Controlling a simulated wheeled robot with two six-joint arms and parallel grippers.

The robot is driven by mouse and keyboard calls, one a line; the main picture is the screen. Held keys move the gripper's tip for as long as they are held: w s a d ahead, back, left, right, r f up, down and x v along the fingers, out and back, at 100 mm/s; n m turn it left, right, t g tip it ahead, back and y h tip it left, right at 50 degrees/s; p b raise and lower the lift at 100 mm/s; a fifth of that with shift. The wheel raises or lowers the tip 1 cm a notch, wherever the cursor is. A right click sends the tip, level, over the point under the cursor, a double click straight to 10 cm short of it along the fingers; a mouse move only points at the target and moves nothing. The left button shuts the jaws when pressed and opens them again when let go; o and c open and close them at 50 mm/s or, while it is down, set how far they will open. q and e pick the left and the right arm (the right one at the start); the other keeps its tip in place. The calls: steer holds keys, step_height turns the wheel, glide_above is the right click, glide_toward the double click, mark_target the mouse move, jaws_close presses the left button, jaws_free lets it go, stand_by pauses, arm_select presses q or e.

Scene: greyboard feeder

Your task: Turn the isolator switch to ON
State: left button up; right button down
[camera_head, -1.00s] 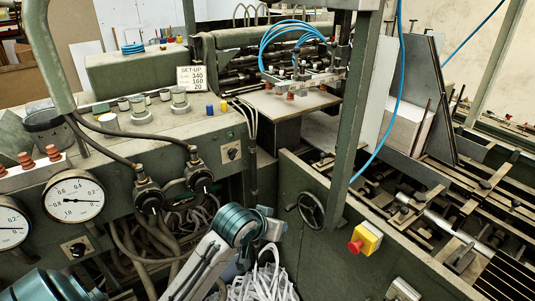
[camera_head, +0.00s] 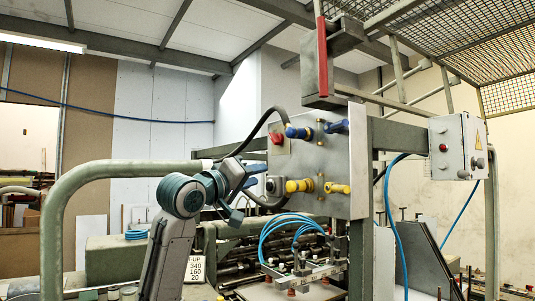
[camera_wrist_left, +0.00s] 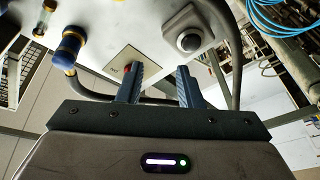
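The isolator switch appears to be the red handle (camera_head: 277,138) on the upper left of the grey control panel (camera_head: 338,170) in the head view. In the left wrist view a red part (camera_wrist_left: 127,69) shows on a beige plate, partly hidden by one finger. My left gripper (camera_head: 252,178) is at the panel's left side, below and left of the red handle. In the left wrist view its two blue fingers (camera_wrist_left: 158,72) are apart with nothing between them. I cannot tell whether a finger touches the plate. The switch's position is unclear.
A dark round knob (camera_head: 271,185) sits below the red handle and shows in the wrist view (camera_wrist_left: 188,40). Blue connectors (camera_head: 299,133) and yellow connectors (camera_head: 300,186) stick out of the panel. A black cable loops near the gripper. A grey electrical box (camera_head: 456,150) stands right.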

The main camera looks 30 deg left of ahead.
arm_select(q)
steer(key=t, duration=0.1)
glide_toward(272, 139)
steer(key=s, duration=0.2)
steer(key=shift+n, duration=0.4)
steer(key=p+x, duration=0.6)
steer(key=x, duration=0.2)
steer(key=shift+w+a, duration=0.15)
steer(key=shift+w, duration=0.2)
steer(key=shift+w+p, duration=0.35)
steer(key=shift+w, duration=0.5)
jaws_close()
